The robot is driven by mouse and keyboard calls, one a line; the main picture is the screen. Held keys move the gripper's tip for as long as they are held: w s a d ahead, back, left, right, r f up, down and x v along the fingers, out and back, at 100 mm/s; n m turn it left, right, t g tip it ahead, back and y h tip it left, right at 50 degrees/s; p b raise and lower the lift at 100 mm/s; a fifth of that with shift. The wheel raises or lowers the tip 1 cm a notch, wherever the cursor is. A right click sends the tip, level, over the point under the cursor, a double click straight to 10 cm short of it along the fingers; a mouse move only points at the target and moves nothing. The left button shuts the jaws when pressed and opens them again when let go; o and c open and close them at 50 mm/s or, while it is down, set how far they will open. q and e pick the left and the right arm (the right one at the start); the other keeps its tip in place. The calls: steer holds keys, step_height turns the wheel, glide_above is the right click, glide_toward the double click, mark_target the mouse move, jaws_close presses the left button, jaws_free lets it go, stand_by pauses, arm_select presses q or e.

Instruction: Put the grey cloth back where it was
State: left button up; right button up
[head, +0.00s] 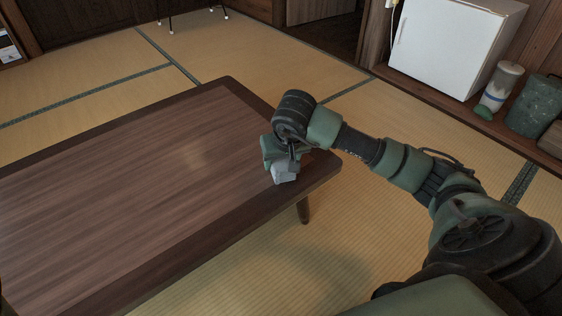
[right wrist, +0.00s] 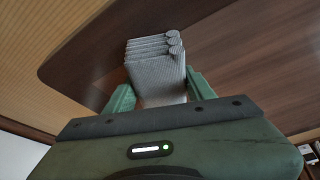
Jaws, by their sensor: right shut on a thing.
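The grey cloth (head: 285,173) is a small folded stack in my right gripper (head: 279,160), at the right end of the low wooden table (head: 150,175). In the right wrist view the cloth (right wrist: 157,76) shows its folded layers between the two green fingers of my right gripper (right wrist: 158,95), which is shut on it. The table top shows behind the cloth there. I cannot tell whether the cloth touches the table or is held just above it. My left gripper is not in view.
The table top is otherwise bare. Tatami floor (head: 290,270) is clear around the table. A white cabinet (head: 440,45) stands at the back right, with a lidded container (head: 502,85) and a dark green bin (head: 532,107) beside it.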

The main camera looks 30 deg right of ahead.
steer(key=shift+f, duration=0.15)
steer(key=o, duration=1.3)
